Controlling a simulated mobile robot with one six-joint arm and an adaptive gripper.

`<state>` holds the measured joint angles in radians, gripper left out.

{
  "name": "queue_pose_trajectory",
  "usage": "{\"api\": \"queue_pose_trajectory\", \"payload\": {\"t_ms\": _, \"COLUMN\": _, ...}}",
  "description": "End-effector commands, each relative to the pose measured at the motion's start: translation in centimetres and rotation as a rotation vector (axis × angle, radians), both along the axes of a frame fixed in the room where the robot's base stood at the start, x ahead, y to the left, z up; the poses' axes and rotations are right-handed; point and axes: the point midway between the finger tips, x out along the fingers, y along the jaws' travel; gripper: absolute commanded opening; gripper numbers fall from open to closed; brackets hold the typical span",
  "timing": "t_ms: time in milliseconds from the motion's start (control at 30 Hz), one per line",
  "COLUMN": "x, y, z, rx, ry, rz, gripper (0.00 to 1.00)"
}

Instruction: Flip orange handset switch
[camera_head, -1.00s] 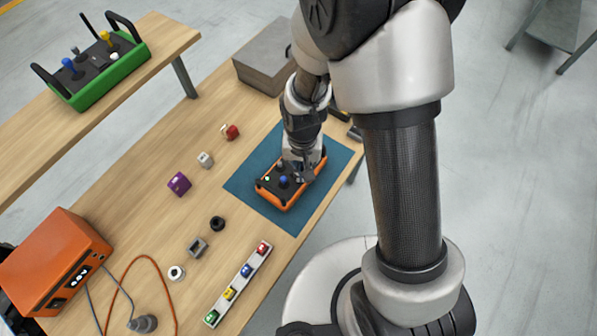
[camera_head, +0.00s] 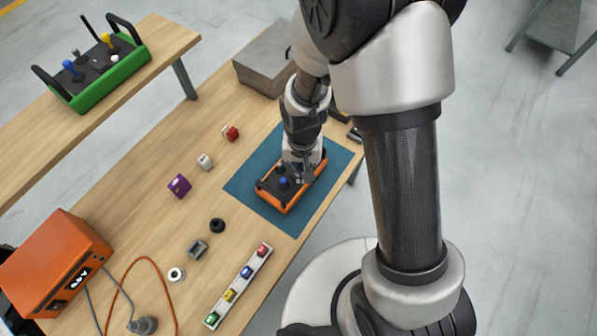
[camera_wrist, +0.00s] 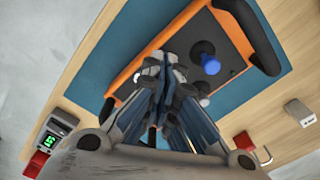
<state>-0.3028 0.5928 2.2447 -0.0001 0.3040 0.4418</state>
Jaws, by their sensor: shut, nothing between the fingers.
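The orange handset (camera_head: 292,205) lies on a teal mat (camera_head: 240,186), with a black top face and black end handles. A blue-capped stick (camera_head: 283,182) stands on it; the blue cap also shows in the wrist view (camera_wrist: 210,65). My gripper (camera_head: 303,178) points down over the far part of the handset, its fingers shut and empty. In the wrist view the closed fingertips (camera_wrist: 165,62) are over the handset face by its orange edge (camera_wrist: 145,62). The fingers cover part of the face. I cannot make out the switch or whether the tips touch it.
Small blocks, rings and a strip of coloured pieces (camera_head: 239,287) lie left and front of the mat. An orange box with a display (camera_head: 55,262) stands at the left. A green handset (camera_head: 110,72) is on the other table. A grey box (camera_head: 265,57) sits behind.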

Motion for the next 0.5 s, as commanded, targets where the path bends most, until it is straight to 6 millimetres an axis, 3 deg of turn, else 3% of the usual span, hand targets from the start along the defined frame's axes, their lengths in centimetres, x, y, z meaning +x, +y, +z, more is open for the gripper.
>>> {"api": "queue_pose_trajectory", "payload": {"t_ms": 500, "x": 0.0, "y": 0.0, "z": 4.6, "rx": 0.000, "ry": 0.000, "rz": 0.000, "gripper": 0.00}}
